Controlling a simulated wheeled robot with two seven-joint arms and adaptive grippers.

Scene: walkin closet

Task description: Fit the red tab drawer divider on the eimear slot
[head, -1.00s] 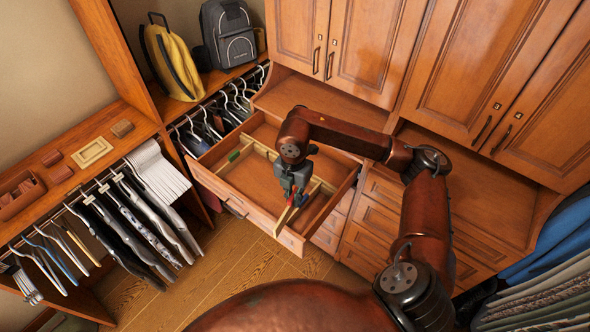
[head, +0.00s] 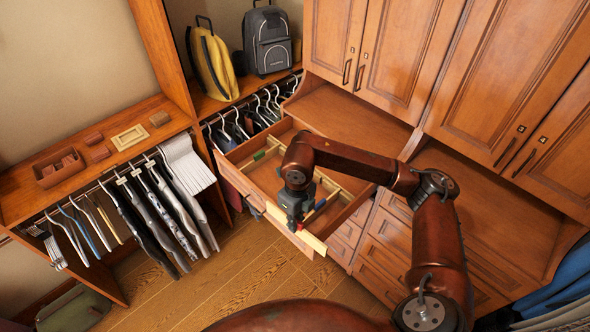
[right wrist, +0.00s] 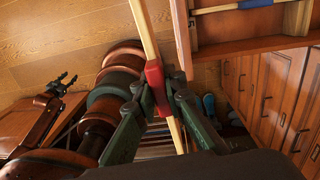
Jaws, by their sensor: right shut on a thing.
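My right gripper (head: 297,226) is shut on the red tab drawer divider (head: 313,243), a long pale wooden strip. In the right wrist view the fingers (right wrist: 165,100) close around the strip at its red tab (right wrist: 154,75). The divider appears over or just outside the drawer's front edge; the height gap is unclear. The open drawer (head: 258,190) holds other pale dividers, one with a green tab (head: 259,155) and one with a blue tab (head: 320,203). No slot label is readable, so I cannot tell the eimear slot. My left gripper (right wrist: 63,82) looks open and empty, away from the drawer.
Closed cabinets (head: 480,80) and a counter (head: 345,120) stand behind the drawer. Hanging clothes (head: 160,210) are on the left, below a shelf with a small tray (head: 60,168). Wooden floor (head: 230,280) is clear in front.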

